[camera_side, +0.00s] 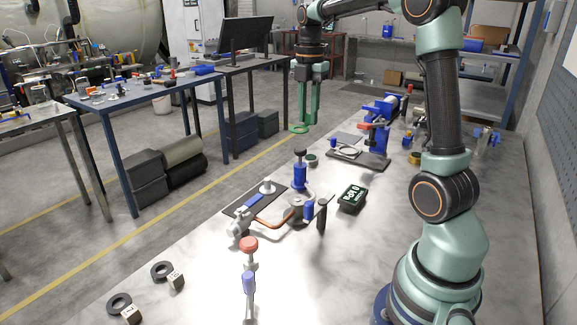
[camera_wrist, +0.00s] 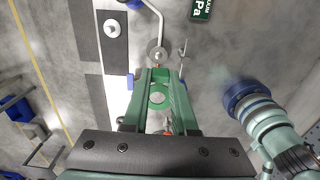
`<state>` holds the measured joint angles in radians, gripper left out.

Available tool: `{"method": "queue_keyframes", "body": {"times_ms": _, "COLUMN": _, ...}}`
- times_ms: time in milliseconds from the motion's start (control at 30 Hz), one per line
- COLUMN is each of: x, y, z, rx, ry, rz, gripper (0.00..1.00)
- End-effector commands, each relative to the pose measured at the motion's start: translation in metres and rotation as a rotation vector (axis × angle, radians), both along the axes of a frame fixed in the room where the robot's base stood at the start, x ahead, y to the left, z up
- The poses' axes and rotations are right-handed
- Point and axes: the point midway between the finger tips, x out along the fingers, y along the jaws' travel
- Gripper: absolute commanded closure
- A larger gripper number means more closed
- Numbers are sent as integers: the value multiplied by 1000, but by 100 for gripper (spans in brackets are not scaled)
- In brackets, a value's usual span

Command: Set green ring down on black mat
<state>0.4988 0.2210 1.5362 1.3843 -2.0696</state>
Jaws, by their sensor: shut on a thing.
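My gripper (camera_side: 306,124) points down, its green fingers shut on the green ring (camera_side: 297,128) at their tips. In the side view the ring is held up in the air behind the bench's far left edge. In the wrist view the ring (camera_wrist: 158,98) sits between the fingers of my gripper (camera_wrist: 158,82), partly hidden by them. A black mat (camera_side: 237,208) lies on the bench with a pale knobbed disc on it. Another dark mat (camera_side: 374,162) lies farther back under a metallic ring. In the wrist view a dark mat (camera_wrist: 116,55) lies ahead and left of my gripper.
A blue valve with a copper pipe (camera_side: 270,222) stands beside the near mat. A red-knobbed post (camera_side: 249,262) and black rings (camera_side: 162,270) with pale cubes are nearer. A black-green display (camera_side: 352,197) and blue-white apparatus (camera_side: 380,112) stand right and back.

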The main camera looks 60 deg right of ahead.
Motion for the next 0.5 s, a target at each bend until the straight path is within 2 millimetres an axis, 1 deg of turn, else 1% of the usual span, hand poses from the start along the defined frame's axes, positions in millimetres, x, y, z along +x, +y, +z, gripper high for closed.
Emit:
{"method": "queue_keyframes", "body": {"times_ms": 167, "x": 5, "y": 1, "z": -6, "rx": 1, "ry": 1, "rz": -23, "gripper": 100}}
{"method": "queue_keyframes", "body": {"times_ms": 267, "x": 18, "y": 3, "z": -20, "rx": 2, "ry": 4, "rz": -91, "gripper": 100}}
{"method": "queue_keyframes", "body": {"times_ms": 367, "x": 38, "y": 9, "z": -45, "rx": 3, "ry": 8, "rz": -203, "gripper": 100}}
{"method": "queue_keyframes", "body": {"times_ms": 500, "x": 69, "y": 20, "z": -87, "rx": 2, "ry": 8, "rz": -393, "gripper": 100}}
